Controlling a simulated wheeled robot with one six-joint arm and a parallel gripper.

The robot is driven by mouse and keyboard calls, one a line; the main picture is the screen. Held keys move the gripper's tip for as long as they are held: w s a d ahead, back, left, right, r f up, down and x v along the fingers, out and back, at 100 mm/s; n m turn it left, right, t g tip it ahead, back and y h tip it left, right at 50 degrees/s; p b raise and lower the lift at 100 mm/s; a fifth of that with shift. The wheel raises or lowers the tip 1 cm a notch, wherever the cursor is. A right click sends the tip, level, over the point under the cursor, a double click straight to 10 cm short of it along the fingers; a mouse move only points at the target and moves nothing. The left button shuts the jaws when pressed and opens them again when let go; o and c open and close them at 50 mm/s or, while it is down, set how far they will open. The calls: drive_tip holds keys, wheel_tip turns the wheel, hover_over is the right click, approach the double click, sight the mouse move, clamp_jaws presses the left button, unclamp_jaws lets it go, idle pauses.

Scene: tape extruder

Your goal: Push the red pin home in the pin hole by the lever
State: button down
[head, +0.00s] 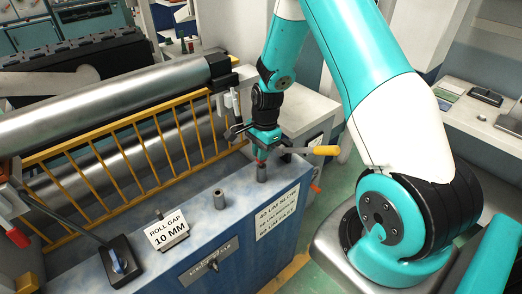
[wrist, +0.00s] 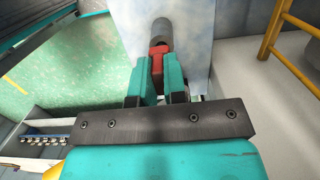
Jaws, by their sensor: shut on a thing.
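My gripper (head: 263,148) is above the right end of the blue-grey machine top. In the wrist view its teal fingers (wrist: 157,82) are shut on the red pin (wrist: 157,60). A little of the red pin (head: 262,156) also shows below the fingers in the head view. The pin is in line with a grey cylindrical post (head: 262,173), which shows beyond it in the wrist view (wrist: 162,34). The hole itself is hidden, and I cannot tell how deep the pin sits. A lever with a yellow handle (head: 326,150) stands out to the right, close beside my gripper.
A second grey post (head: 218,197) stands nearer on the machine top, by the "ROLL GAP 10 MM" sign (head: 168,233). A yellow guard rail (head: 125,135) and steel rollers (head: 110,103) lie to the left. A black lever (head: 122,262) is at the front.

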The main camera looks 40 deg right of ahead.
drive_tip(key=shift+f+b, duration=0.55)
drive_tip(key=shift+f, duration=0.3)
drive_tip(key=c, duration=1.1)
unclamp_jaws()
wheel_tip(320, 180, up, 17)
drive_tip(key=d+p, duration=0.2)
drive_tip(key=p, duration=1.1)
drive_tip(key=shift+p, duration=0.4)
drive_tip(key=shift+w+r, duration=0.1)
